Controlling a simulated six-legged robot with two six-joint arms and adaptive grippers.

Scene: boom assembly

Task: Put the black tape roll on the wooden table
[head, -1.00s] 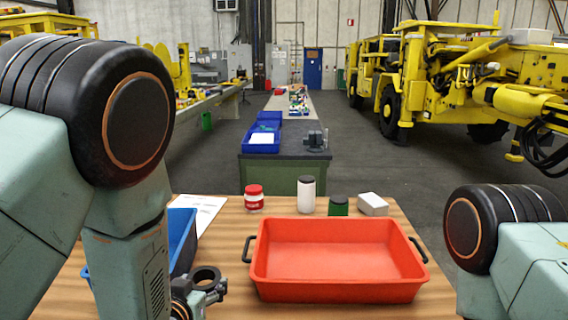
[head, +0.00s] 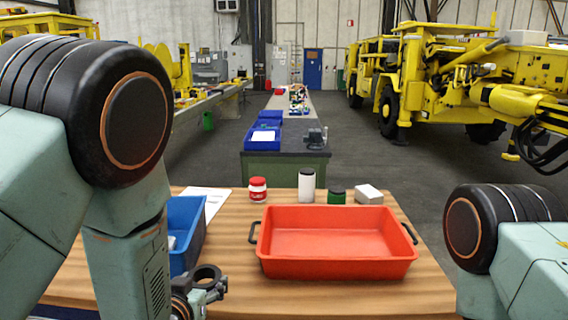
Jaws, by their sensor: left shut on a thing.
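My left gripper (head: 212,287) is at the lower left of the head view, in front of the blue bin and left of the red tray. It is shut on the black tape roll (head: 207,272), a dark ring held upright enough that its hole shows. The roll appears to be over the near part of the wooden table (head: 330,297); its height above the top is hard to tell. My left arm hides part of the table's left side. My right gripper is out of view; only part of the right arm shows.
A red tray (head: 337,267) with black handles stands on the table. A blue bin (head: 187,255) is at the left. Behind the tray are a red-and-white jar (head: 257,190), a white bottle (head: 306,186), a green jar (head: 336,196) and a white box (head: 368,194). The near right tabletop is bare.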

